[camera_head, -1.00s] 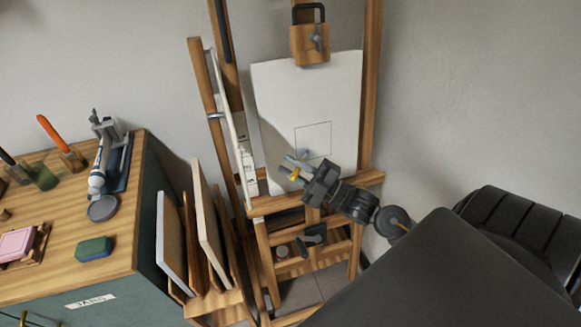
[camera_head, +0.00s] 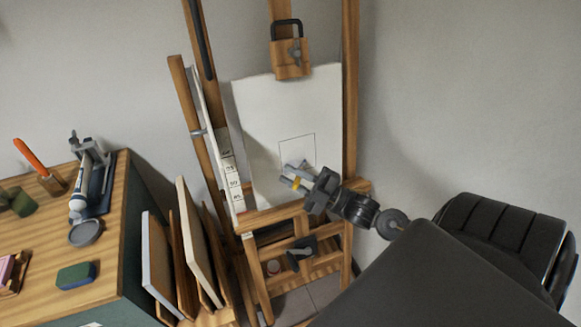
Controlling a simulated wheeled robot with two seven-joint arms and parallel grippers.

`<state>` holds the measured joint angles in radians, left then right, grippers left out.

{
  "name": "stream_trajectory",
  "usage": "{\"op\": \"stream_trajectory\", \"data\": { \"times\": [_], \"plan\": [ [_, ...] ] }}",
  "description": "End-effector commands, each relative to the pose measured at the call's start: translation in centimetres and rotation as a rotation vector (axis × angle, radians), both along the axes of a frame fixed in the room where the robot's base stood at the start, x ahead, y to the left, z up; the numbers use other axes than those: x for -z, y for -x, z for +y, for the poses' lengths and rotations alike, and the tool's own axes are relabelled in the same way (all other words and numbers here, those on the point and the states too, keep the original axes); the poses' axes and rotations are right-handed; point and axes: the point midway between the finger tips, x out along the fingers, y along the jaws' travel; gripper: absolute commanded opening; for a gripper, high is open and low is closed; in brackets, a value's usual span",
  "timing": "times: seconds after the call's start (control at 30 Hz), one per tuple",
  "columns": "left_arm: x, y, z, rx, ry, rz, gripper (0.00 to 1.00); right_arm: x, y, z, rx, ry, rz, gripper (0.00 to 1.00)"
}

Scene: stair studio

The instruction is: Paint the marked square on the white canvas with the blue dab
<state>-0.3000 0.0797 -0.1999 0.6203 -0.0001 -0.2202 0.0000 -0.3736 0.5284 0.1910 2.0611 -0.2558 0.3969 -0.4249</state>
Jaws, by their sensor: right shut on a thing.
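The white canvas (camera_head: 252,125) stands upright on the wooden easel. The marked square (camera_head: 298,136) is a thin dark outline in the canvas's lower right part, with no clear paint fill visible. My right gripper (camera_head: 292,175) is in front of the square's lower left corner, with its fingers pointing left. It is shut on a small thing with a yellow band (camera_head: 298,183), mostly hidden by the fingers. A faint bluish patch shows by the fingertips; I cannot tell whether it is paint or whether the tip touches the canvas. My left gripper is out of view.
The wooden clamp (camera_head: 290,60) sits at the canvas top. Panels (camera_head: 200,245) lean in a rack left of the easel (camera_head: 350,100). The cabinet top (camera_head: 35,230) holds a paint tube (camera_head: 80,197), a grey lid (camera_head: 86,232) and a blue-green block (camera_head: 76,276).

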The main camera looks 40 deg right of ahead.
Motion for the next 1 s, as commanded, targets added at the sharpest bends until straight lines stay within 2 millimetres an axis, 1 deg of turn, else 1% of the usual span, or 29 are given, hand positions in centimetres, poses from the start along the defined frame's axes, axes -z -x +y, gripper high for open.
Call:
{"op": "stream_trajectory", "data": {
  "times": [0.17,0.43,0.73,1.0],
  "plan": [
    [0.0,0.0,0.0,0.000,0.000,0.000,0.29,0.0,0.1,-0.4,0.001,0.001,0.001,0.00],
    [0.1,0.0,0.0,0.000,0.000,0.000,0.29,0.1,0.5,-2.0,0.000,0.001,0.001,0.00],
    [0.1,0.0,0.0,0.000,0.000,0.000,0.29,0.0,0.6,-2.5,0.001,0.001,0.000,0.00],
    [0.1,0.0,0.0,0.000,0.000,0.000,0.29,0.1,1.2,-4.0,0.002,0.000,0.001,0.00]
  ]
}}
